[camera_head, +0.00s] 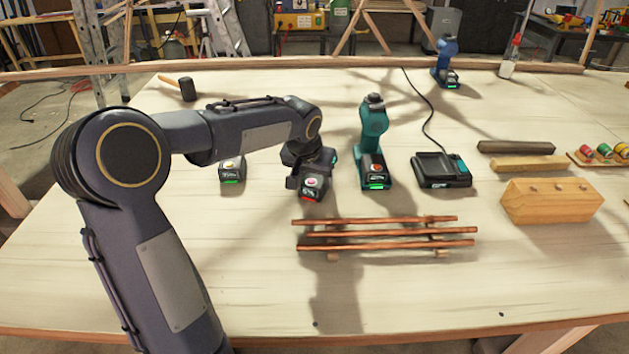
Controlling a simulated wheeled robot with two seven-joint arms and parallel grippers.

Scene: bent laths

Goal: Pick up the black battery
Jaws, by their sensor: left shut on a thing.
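My left gripper (308,172) reaches over the table from the left and points down. It is shut on a black battery (312,190) with a red light on its front edge. The fingers and wrist hide much of that battery, and I cannot tell whether it touches the table. A small teal part shows beside the fingers. Another black battery (232,171) with a green light stands to the left, apart from the gripper. My right gripper is not in view.
A teal drill (374,125) stands just right of the gripper, and a black charger (442,170) is beyond it. A rack of copper-coloured rods (385,243) lies in front. Wood blocks (551,200) are at right. The front left table is clear apart from my arm.

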